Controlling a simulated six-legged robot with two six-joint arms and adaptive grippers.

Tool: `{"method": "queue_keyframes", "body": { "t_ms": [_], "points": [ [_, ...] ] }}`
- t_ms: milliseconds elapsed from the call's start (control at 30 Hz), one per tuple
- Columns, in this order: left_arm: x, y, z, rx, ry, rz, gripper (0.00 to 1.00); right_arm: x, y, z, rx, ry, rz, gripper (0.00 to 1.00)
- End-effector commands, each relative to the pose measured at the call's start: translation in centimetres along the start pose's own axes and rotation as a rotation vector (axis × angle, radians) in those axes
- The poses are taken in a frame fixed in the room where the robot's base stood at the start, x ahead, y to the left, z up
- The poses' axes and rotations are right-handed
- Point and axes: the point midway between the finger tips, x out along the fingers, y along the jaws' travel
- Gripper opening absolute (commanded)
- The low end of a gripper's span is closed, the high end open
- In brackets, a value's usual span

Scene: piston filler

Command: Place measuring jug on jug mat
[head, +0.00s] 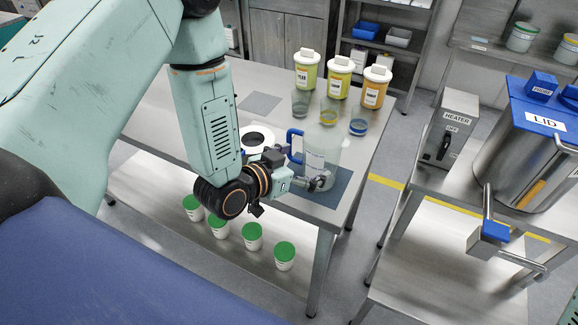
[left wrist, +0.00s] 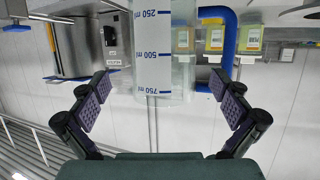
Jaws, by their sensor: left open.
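The clear measuring jug (head: 322,148) with a blue handle (head: 294,146) is upright over the dark jug mat (head: 338,187) at the table's near right corner. Its base is partly hidden by my gripper, so I cannot tell exactly how it meets the mat. My left gripper (head: 316,182) is open beside the jug's lower part. In the left wrist view, the jug (left wrist: 153,50) with its blue scale marks lies ahead between the two spread fingers (left wrist: 161,88), with the handle (left wrist: 230,45) to the right. My right gripper is out of view.
Cups (head: 300,102) and labelled yellow and orange tubs (head: 339,78) stand behind the jug. A white ring-shaped item (head: 256,138) lies to its left. Green-lidded pots (head: 252,236) stand on the lower shelf. A heater (head: 452,122) and a large lidded vessel (head: 520,160) stand right, across a gap.

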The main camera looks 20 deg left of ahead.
Motion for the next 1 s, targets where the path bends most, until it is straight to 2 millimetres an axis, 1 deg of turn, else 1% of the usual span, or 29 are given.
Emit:
{"method": "queue_keyframes", "body": {
  "t_ms": [33, 200, 400, 567, 867, 933, 1000],
  "points": [
    [-1.1, -0.1, -0.1, -0.007, 0.001, -0.003, 1.0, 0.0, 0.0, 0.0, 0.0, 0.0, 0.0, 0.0],
    [-3.7, 0.0, -0.1, -0.006, 0.002, -0.002, 1.0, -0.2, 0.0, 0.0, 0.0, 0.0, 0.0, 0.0],
    [-5.4, -0.1, -0.1, -0.003, 0.001, -0.002, 1.0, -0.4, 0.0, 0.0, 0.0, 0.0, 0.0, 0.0],
    [-5.9, 0.0, -0.1, -0.001, 0.002, 0.0, 1.0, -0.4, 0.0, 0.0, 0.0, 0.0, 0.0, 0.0],
    [-6.0, 0.0, -0.1, 0.001, 0.002, 0.001, 1.0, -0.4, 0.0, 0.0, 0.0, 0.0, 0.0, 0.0],
    [-5.9, 0.2, -0.3, 0.011, -0.004, 0.012, 1.0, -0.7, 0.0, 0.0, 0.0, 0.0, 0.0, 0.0],
    [-5.8, 0.9, -1.1, 0.045, -0.022, 0.046, 1.0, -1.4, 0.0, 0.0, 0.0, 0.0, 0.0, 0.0]
  ]
}}
